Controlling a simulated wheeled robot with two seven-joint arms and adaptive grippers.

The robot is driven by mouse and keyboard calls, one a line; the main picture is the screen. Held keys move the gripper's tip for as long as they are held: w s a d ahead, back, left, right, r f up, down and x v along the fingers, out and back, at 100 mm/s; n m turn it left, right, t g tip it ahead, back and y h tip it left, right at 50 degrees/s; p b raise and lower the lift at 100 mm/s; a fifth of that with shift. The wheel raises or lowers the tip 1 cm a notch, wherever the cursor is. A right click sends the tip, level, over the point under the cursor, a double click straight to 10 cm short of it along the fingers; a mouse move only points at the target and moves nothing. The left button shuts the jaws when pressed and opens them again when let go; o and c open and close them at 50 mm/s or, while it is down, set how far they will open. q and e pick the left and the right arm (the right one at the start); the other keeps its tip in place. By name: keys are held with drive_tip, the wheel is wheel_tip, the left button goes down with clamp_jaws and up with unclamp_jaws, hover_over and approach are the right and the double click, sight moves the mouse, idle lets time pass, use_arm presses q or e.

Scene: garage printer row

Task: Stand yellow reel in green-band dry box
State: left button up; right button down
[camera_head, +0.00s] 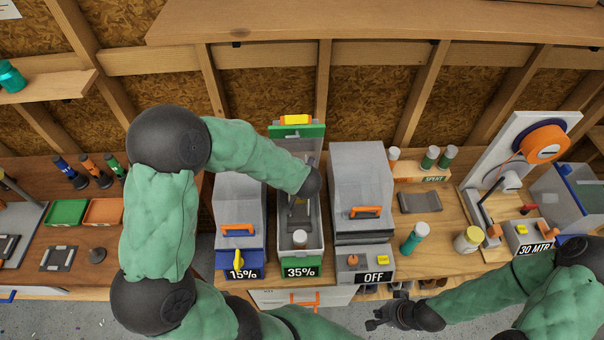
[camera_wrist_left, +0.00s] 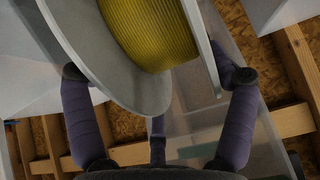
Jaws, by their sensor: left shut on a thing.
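The green-band dry box (camera_head: 315,240) stands on the bench with its lid raised at the back. Its front label reads 35%. My left gripper (camera_head: 300,205) reaches down into this box from above. In the left wrist view, the yellow reel (camera_wrist_left: 150,35), yellow winding between pale grey flanges, sits between the fingers of my left gripper (camera_wrist_left: 160,78), which is shut on it. My arm hides the reel in the head view, and I cannot tell whether it touches the box floor. My right gripper (camera_head: 384,312) is open and empty, low in front of the bench.
A blue-band 15% box (camera_head: 240,190) stands close on the left and a grey-lidded OFF box (camera_head: 362,180) close on the right. A pale round canister (camera_head: 300,238) is in the front of the green-band box. A teal bottle (camera_head: 414,238) and yellow jar (camera_head: 468,240) stand farther right.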

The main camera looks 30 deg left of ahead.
use_arm(q)
drive_tip(key=shift+f+b, duration=1.05)
drive_tip(key=shift+f, duration=1)
drive_tip(key=shift+p, duration=0.35)
drive_tip(key=shift+f, duration=0.15)
drive_tip(key=shift+f+b, duration=0.9)
drive_tip(key=shift+f, duration=0.3)
drive_tip(key=shift+p, duration=0.35)
drive_tip(key=shift+f+b, duration=0.45)
drive_tip(key=shift+f, duration=0.4)
